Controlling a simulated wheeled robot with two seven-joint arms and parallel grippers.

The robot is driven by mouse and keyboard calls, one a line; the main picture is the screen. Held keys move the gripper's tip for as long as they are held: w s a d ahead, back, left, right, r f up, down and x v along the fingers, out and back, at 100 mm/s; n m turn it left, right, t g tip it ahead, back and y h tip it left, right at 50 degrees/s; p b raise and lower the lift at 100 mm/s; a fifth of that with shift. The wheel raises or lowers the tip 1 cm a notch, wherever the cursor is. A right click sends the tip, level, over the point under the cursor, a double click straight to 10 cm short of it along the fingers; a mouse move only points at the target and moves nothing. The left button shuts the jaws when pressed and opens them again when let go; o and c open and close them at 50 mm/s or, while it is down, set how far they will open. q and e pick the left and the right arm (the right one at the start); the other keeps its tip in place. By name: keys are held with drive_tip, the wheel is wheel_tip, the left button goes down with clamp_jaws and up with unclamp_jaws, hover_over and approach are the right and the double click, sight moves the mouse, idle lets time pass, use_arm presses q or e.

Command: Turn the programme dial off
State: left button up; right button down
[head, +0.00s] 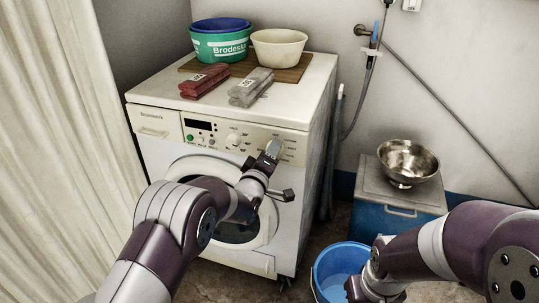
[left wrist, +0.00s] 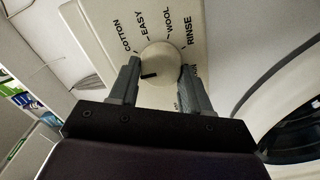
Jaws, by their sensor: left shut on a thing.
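The washing machine (head: 205,235) stands against the wall with its control panel facing me. The programme dial (left wrist: 160,62) is a round, pale knob with a dark pointer mark, ringed by words such as COTTON, EASY, WOOL and RINSE. In the left wrist view the mark points left, just below COTTON; no off label is readable. My left gripper (left wrist: 158,88) is shut on the dial, one finger at each side. In the head view my left gripper (head: 272,151) covers the dial on the panel's right part.
Another pale knob (head: 233,139) sits left of my gripper. The machine's top holds a green basin (head: 220,47), a cream bowl (head: 278,48) and red (head: 205,80) and grey (head: 250,87) packets. A blue bucket (head: 340,265) and a metal bowl (head: 408,160) are at right.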

use_arm(q)
drive_tip(key=shift+d+f, duration=0.1)
drive_tip(key=shift+d, duration=0.2)
use_arm(e)
drive_tip(key=shift+w+d, duration=0.1)
drive_tip(key=shift+w, duration=0.05)
use_arm(q)
drive_tip(key=o, duration=1)
drive_tip(key=shift+w+d, duration=0.1)
drive_tip(key=shift+o, duration=0.3)
drive_tip(key=shift+w, duration=0.1)
drive_tip(key=p+v, duration=0.2)
drive_tip(key=v, duration=1)
drive_tip(key=shift+s+p, duration=0.35)
drive_tip(key=shift+p, duration=0.05)
use_arm(e)
wheel_tip(320, 180, up, 3)
drive_tip(key=shift+f, duration=0.2)
